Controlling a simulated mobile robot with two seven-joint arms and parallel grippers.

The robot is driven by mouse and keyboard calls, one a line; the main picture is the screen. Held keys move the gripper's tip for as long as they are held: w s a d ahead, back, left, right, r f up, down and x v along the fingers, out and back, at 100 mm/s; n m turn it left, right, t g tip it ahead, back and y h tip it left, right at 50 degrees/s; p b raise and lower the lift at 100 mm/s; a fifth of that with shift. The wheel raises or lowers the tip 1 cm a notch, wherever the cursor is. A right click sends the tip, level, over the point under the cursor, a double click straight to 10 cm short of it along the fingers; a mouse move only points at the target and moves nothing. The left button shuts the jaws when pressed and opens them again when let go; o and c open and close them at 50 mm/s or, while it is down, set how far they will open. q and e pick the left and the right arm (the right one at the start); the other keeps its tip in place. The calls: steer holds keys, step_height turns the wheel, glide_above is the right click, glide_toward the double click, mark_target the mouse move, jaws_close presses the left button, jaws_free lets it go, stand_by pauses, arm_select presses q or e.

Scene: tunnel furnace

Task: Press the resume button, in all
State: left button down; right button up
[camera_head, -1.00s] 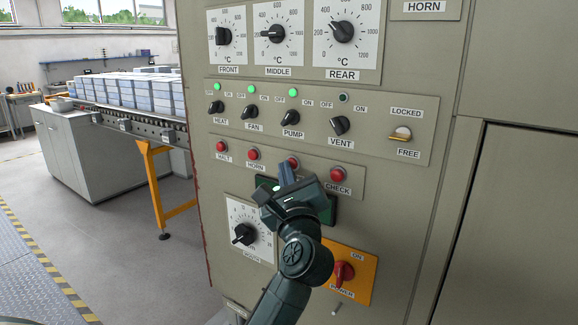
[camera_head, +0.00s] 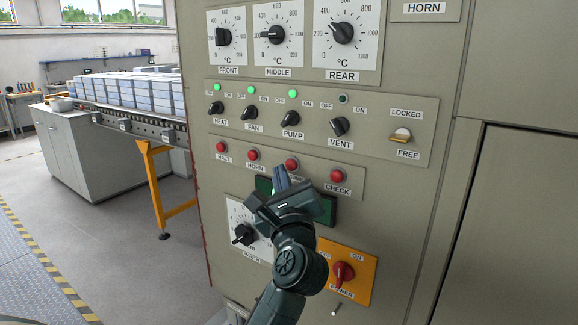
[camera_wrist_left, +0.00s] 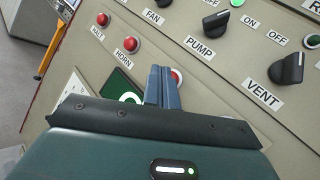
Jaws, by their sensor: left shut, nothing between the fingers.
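A row of red buttons runs across the grey panel. The third red button (camera_head: 292,164), between HORN and CHECK, has its label mostly hidden by my gripper, so I cannot read it. My left gripper (camera_head: 280,173) is shut and empty, with its blue fingertips just below and left of that button. In the left wrist view the shut fingers (camera_wrist_left: 160,76) partly cover the same red button (camera_wrist_left: 177,77). Whether they touch it, I cannot tell. My right gripper is not in view.
HALT (camera_head: 221,147), HORN (camera_head: 253,155) and CHECK (camera_head: 337,176) buttons flank it. Above are HEAT, FAN, PUMP and VENT knobs (camera_head: 340,126). A green plate (camera_head: 328,211) lies behind my gripper. A red power switch (camera_head: 343,273) on orange is lower right.

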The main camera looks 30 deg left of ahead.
arm_select(q)
steer(key=s, duration=0.5)
steer(key=shift+a+p, duration=0.2)
steer(key=shift+p, duration=0.1)
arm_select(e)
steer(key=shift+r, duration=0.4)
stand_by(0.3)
